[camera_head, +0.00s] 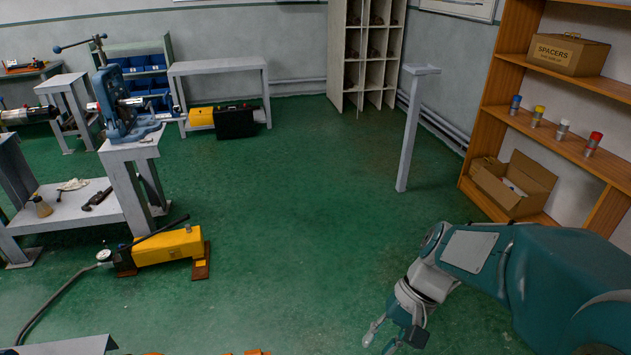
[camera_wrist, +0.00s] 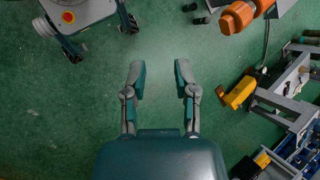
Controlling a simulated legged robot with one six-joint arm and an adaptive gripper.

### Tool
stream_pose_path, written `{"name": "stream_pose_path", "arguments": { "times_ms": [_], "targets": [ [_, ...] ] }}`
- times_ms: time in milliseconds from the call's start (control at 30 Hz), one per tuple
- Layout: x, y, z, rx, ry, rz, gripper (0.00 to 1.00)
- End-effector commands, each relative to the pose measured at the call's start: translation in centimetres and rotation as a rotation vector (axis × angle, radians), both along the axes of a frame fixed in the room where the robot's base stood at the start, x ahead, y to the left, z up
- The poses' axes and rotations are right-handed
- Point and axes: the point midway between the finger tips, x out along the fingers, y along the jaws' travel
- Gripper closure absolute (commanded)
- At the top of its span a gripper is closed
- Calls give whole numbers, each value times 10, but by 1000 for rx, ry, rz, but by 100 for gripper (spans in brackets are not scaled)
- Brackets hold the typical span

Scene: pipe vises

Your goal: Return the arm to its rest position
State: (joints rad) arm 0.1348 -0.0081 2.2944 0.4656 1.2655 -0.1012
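My gripper (camera_head: 393,335) hangs at the lower right of the head view, on my teal and grey arm that reaches in from the right edge. In the wrist view my gripper (camera_wrist: 160,78) shows two fingers spread apart. Nothing is between them, only green floor. The gripper is empty and clear of other objects. Part of my arm lies outside the head view.
A blue vise (camera_head: 118,105) sits on a grey stand at left. A yellow pump (camera_head: 168,246) lies on the floor. The middle floor is clear.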

Motion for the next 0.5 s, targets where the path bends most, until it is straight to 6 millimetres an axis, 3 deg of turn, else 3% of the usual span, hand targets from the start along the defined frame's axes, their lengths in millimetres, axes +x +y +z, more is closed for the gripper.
{"name": "stream_pose_path", "arguments": {
  "times_ms": [500],
  "targets": [
    [-34,-33,72,-388,-592,123,62]
  ]
}}
